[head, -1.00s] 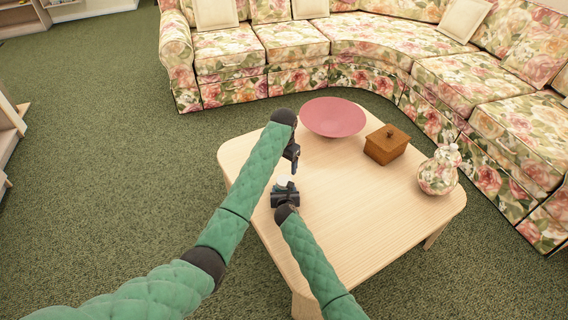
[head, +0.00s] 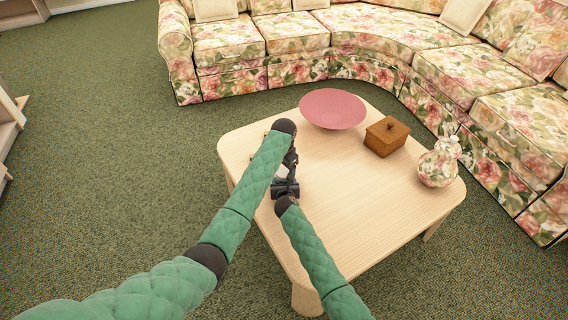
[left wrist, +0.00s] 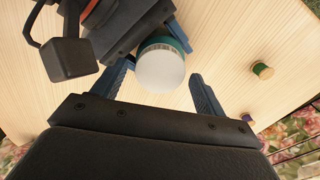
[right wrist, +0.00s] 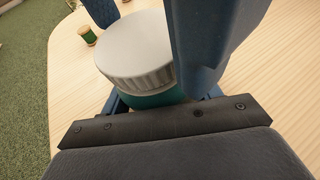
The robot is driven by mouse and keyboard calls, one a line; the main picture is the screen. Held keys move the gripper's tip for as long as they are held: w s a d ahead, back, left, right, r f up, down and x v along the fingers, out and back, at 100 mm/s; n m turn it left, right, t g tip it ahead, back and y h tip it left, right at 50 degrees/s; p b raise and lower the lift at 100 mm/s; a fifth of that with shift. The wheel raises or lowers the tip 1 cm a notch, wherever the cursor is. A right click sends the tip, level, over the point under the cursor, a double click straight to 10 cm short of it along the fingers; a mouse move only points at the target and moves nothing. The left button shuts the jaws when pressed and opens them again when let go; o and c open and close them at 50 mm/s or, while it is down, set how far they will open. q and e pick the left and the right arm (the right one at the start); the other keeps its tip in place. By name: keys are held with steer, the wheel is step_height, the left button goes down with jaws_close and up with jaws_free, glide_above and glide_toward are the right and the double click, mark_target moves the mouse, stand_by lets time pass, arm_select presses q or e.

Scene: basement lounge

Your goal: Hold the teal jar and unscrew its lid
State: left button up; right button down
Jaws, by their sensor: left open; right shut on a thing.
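The teal jar (right wrist: 158,99) has a white ribbed lid (right wrist: 133,48) and stands upright on the table. The lid also shows in the left wrist view (left wrist: 160,70), with a teal rim of the jar behind it. My right gripper (head: 286,188) is shut on the jar's body, below the lid. My left gripper (left wrist: 163,88) is open, with one blue finger on each side of the lid. Its fingers also show large around the lid in the right wrist view. In the head view my arms and grippers hide most of the jar.
The pale wooden table (head: 350,220) also bears a pink bowl (head: 332,108), a brown lidded box (head: 386,137) and a floral jar (head: 438,165). A green spool (left wrist: 262,70) and a purple spool (left wrist: 247,118) stand near the grippers. A floral sofa (head: 300,80) curves behind.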

arm_select(q)
steer(key=shift+f, duration=0.3)
steer(key=c, duration=1)
steer(key=n, duration=0.3)
steer(key=shift+r, duration=0.6)
steer(key=shift+r, duration=0.4)
steer(key=shift+r, duration=0.2)
